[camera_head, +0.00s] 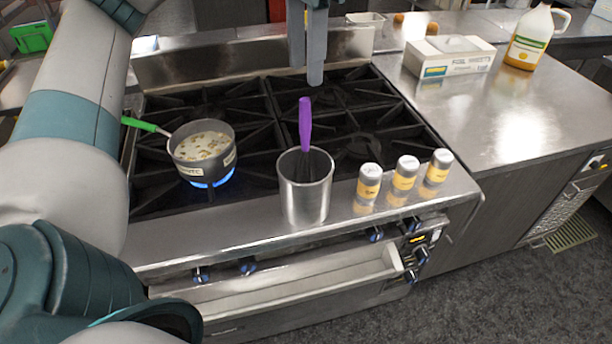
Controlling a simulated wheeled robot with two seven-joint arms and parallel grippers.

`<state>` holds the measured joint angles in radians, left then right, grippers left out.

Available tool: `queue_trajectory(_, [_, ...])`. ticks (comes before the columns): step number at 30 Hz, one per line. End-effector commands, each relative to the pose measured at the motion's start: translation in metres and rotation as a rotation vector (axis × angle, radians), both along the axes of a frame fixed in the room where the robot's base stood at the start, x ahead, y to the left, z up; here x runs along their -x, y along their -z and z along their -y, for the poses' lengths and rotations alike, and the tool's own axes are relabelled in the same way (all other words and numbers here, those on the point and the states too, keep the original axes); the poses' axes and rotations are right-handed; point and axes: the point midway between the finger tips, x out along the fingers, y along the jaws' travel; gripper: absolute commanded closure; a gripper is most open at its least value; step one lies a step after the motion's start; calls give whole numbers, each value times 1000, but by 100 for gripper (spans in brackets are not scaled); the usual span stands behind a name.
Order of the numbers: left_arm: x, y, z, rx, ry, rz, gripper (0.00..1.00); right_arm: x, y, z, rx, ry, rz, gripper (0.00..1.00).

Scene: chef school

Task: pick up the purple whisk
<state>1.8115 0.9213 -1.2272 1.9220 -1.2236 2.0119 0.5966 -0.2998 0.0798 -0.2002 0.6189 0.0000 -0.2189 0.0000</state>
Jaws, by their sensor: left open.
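The purple whisk (305,124) stands upright in a steel cup (307,198) at the front edge of the stove. Its handle sticks up above the rim, and its lower end is hidden inside the cup. My left gripper (315,78) comes down from the top of the view, just above and behind the handle in the picture. It is open and holds nothing; its fingers look close together from this angle. I cannot tell the exact gap to the handle. My right gripper does not show.
A pot (203,148) with a green handle sits over a lit blue flame left of the cup. Several small shakers, one a yellow-labelled shaker (368,184), stand right of it. An open drawer (290,285) juts out below. The steel counter (520,115) at right is mostly clear.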

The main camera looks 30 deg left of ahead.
Motion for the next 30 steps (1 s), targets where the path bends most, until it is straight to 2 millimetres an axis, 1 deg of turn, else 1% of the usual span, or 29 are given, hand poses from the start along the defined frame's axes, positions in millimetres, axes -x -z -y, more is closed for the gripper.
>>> queue_trajectory(7, [0, 4, 1, 1, 2, -2, 60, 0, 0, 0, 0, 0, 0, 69])
queue_trajectory(14, [0, 22, 1, 2, 3, -3, 60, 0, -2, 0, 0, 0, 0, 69])
queue_trajectory(17, [1, 35, 0, 0, 2, -4, 60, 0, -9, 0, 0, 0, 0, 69])
queue_trajectory(27, [1, 95, 0, 1, 3, -5, 60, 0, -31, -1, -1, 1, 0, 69])
queue_trajectory(30, [0, 109, 0, 1, 2, -4, 60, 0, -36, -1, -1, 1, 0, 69])
